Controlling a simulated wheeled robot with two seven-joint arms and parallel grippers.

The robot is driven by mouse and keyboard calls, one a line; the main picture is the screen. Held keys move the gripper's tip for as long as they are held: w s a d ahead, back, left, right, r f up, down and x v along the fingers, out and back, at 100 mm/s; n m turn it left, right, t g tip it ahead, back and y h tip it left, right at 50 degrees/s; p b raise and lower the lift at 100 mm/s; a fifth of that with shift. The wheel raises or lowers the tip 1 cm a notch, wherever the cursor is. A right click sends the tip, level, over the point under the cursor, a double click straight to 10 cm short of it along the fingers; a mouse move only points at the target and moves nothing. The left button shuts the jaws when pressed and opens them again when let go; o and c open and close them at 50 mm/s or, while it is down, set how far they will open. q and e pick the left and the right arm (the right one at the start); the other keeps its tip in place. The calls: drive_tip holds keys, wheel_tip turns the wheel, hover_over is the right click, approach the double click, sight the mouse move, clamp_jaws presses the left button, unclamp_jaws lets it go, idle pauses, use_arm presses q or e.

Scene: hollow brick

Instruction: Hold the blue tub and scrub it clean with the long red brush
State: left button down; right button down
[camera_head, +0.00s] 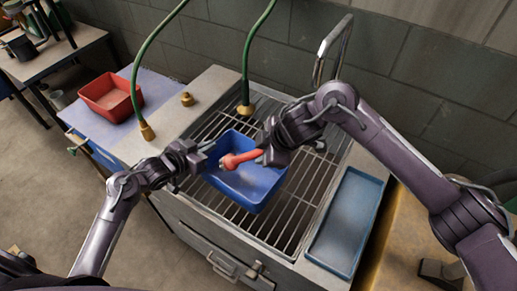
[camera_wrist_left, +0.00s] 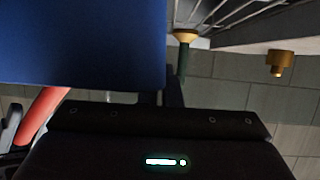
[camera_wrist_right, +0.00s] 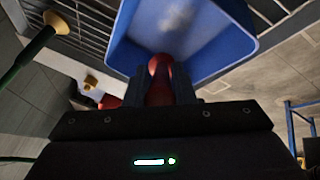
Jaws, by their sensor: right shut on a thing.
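The blue tub (camera_head: 246,189) sits on the metal rack, open side up. The long red brush (camera_head: 240,159) is in my right gripper (camera_head: 262,155), its head over the tub; whether it touches the tub is unclear. The right wrist view shows the brush (camera_wrist_right: 160,80) between both fingers and a pale smudge inside the tub (camera_wrist_right: 225,42). My left gripper (camera_head: 204,154) is at the tub's upper left rim. In the left wrist view the tub's wall (camera_wrist_left: 80,45) covers much of the fingers, so its grip is hidden.
A red bin (camera_head: 110,97) stands on the counter at left. A blue tray (camera_head: 345,220) lies right of the rack (camera_head: 290,213).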

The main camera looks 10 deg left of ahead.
drive_tip(key=s+d, duration=0.4)
drive_tip(key=d, duration=0.5)
drive_tip(key=shift+r, duration=0.3)
idle(0.5)
drive_tip(key=shift+r, duration=0.15)
drive_tip(key=shift+r, duration=2.9)
wheel_tip(320, 180, up, 3)
drive_tip(key=shift+f, duration=0.1)
drive_tip(key=shift+a, duration=0.15)
